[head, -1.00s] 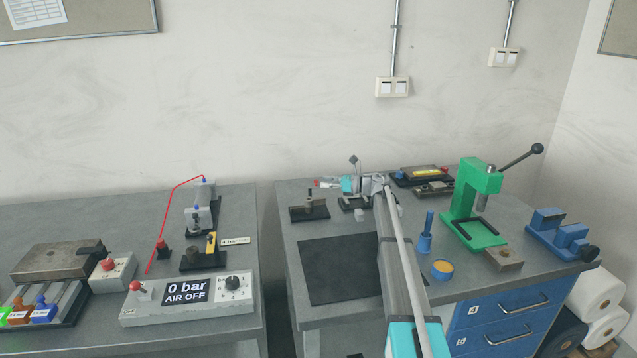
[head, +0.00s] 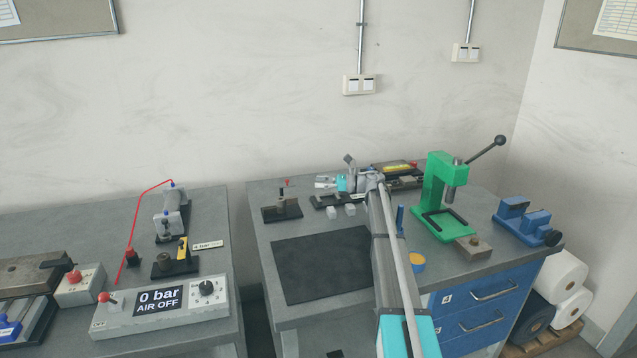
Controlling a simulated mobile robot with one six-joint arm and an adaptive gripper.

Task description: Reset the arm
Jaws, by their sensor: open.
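My arm reaches away from me over the right bench. My gripper (head: 322,182) is near the back of this bench, pointing left, with its fingers apart and nothing visible between them. Left of the fingertips is a small red-topped piece (head: 287,183), apart from them. It stands at a dark fixture (head: 282,211); how it is seated there is too small to tell. A second dark fixture (head: 322,202) lies just below the gripper in the picture.
Two small pale blocks (head: 333,212) sit below the gripper. A black mat (head: 320,268) lies left of my arm. A green lever press (head: 440,190) and a blue vise (head: 525,222) stand to the right. The left bench holds an air panel (head: 160,306) reading 0 bar.

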